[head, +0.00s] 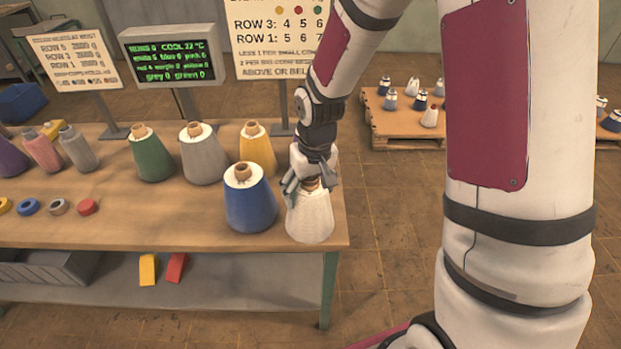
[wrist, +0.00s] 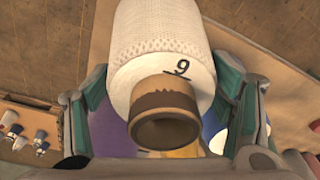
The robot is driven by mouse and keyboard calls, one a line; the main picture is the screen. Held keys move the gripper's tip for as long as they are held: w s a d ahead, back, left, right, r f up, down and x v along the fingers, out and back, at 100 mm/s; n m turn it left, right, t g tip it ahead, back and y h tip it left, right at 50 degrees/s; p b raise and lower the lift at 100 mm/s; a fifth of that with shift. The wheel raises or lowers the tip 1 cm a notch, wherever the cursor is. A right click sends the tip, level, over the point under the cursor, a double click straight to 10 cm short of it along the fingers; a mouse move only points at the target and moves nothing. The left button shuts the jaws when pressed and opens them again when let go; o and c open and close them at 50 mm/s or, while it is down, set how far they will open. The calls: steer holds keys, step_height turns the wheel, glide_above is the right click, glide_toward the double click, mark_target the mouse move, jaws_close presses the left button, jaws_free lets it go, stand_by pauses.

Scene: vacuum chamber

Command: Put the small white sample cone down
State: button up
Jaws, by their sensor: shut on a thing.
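The white sample cone (head: 311,219) is at the right end of the wooden table, upright, at the table's front right corner. In the wrist view the white cone (wrist: 160,50) shows its brown core tube and a black number 9 with a line under it. My gripper (head: 311,182) is shut on the top of the cone from above. In the wrist view its green-padded fingers (wrist: 165,110) lie on either side of the cone's tube end. I cannot tell whether the cone's base touches the table.
A blue cone (head: 250,205) stands close at the left of the white cone. Yellow (head: 258,148), grey (head: 203,158) and green (head: 151,160) cones stand behind. Small coloured rings lie at the left. A screen (head: 173,55) and signs stand at the back. A pallet (head: 405,125) with cones is beyond.

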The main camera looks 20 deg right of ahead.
steer(key=w+d+f, duration=0.3)
steer(key=w+f, duration=0.1)
steer(key=w, duration=0.2)
steer(key=shift+w+p, duration=0.35)
steer(key=shift+p, duration=0.05)
steer(key=o, duration=1.7)
steer(key=shift+d+f, duration=0.1)
steer(key=shift+f, duration=0.05)
steer(key=s+r+t, duration=0.1)
steer(key=s+r, duration=0.2)
steer(key=r, duration=0.7)
steer(key=s+r, duration=0.4)
steer(key=r, duration=0.6)
steer(key=s+r+t, duration=0.1)
steer(key=s+r, duration=0.2)
steer(key=s, duration=0.3)
steer(key=s+r+t, duration=0.1)
steer(key=s+r, duration=0.2)
steer(key=s, duration=0.4)
steer(key=s+r+t, duration=0.1)
steer(key=s+r, duration=0.2)
steer(key=s, duration=0.4)
steer(key=shift+s+a+r+m+h+b, duration=0.2)
steer(key=shift+r+m+h+b, duration=0.1)
steer(key=shift+m+b, duration=0.1)
